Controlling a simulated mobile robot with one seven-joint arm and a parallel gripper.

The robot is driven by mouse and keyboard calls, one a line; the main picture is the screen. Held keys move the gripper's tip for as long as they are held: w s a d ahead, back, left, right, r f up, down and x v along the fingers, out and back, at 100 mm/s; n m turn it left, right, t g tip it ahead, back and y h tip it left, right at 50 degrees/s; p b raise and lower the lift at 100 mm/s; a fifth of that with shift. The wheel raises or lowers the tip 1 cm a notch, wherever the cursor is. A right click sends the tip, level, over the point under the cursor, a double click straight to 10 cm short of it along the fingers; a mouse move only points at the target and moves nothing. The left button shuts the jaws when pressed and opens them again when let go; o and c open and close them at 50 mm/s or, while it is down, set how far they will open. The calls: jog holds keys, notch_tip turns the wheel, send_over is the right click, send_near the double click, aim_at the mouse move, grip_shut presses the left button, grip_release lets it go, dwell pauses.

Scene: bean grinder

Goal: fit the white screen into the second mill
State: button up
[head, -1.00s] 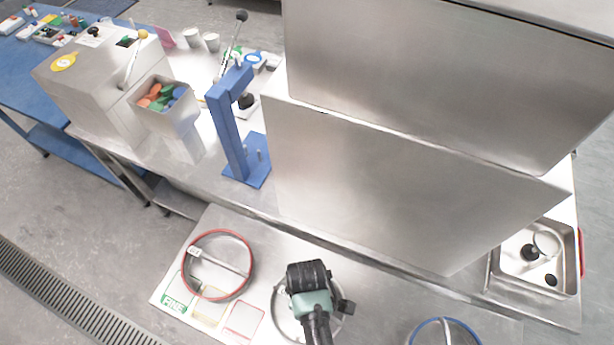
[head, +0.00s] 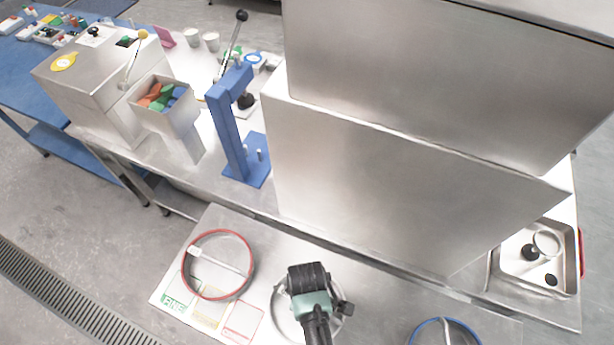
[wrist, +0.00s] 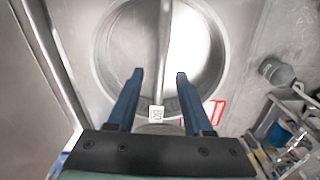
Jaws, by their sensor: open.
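A pale grey-white ring (head: 277,308) with a crossbar, which looks like the white screen, lies flat on the low steel table. In the head view my gripper (head: 310,318) covers much of it. In the wrist view the ring (wrist: 103,50) shows below my gripper (wrist: 159,76). The two fingers are open and apart, one on each side of the crossbar (wrist: 165,35). I cannot tell how far they are above it. A small printed tag (wrist: 156,113) sits at the crossbar's near end. Large steel housings (head: 400,190) stand behind; which is the second mill is not clear.
A red-rimmed ring (head: 250,270) lies left on coloured outlines, one marked FINE. A blue-rimmed ring (head: 418,330) lies right. A blue stand (head: 228,130), a steel machine with a bin of coloured pieces (head: 165,112) and a steel tray (head: 510,282) stand on the bench.

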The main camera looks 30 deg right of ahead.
jog(key=shift+c, duration=0.3)
grip_shut()
dwell(1.1)
